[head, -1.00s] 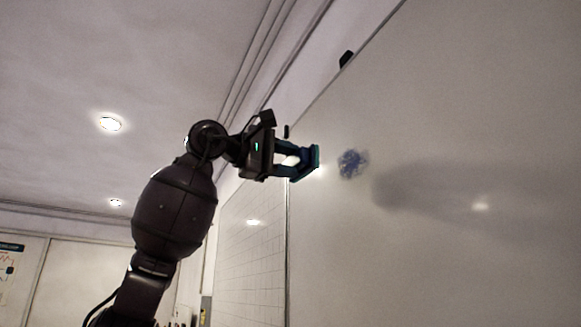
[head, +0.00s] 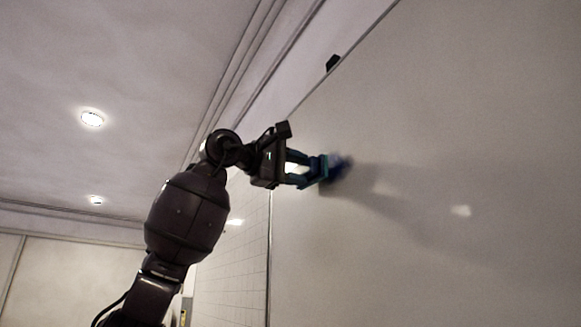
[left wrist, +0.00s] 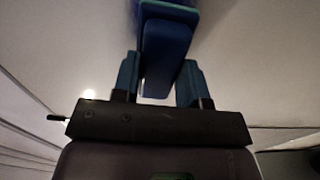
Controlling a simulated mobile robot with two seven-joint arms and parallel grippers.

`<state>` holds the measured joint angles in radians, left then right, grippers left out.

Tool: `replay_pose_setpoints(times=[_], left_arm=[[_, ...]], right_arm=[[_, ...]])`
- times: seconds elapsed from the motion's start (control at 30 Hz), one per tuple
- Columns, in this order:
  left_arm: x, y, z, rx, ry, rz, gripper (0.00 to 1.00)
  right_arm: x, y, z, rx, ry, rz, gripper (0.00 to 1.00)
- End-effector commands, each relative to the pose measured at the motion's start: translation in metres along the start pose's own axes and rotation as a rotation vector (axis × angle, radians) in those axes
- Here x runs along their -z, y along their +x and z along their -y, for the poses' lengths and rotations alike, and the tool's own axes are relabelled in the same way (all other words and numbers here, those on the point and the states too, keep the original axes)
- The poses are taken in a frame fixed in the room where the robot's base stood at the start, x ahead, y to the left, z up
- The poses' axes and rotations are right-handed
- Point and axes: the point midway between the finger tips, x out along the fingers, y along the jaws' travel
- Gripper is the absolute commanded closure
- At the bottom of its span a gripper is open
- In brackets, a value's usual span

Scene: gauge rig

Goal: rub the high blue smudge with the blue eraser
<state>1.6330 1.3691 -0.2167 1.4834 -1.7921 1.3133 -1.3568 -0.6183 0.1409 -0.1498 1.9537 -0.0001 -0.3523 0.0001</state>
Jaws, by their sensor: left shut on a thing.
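My left gripper (head: 310,170) reaches in from the left and is shut on the blue eraser (head: 323,169), with the pad side toward the whiteboard (head: 440,110). The blue smudge (head: 343,166) is on the board just beyond the eraser and partly hidden by it. The eraser is at or very close to the board; I cannot tell whether it touches. In the left wrist view the blue eraser (left wrist: 167,52) sits between the two fingers (left wrist: 160,85). My right gripper is not in view.
A small black clip (head: 332,63) sits on the board's top edge. A tiled or gridded panel (head: 235,250) stands beyond the board's left edge. The board to the right of the smudge is clear apart from my arm's shadow and a light reflection.

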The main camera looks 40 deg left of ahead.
Motion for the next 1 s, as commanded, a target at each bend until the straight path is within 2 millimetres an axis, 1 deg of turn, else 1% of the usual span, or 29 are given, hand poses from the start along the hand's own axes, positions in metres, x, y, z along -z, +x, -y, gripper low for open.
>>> replay_pose_setpoints(times=[0.67,1.0], left_arm=[[0.0,0.0011,-0.0001,0.0,0.0,0.0,0.79],[-0.0001,0.0061,-0.0002,0.0,0.0,0.0,0.79]], right_arm=[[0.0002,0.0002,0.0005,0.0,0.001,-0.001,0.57],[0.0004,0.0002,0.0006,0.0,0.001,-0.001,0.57]])
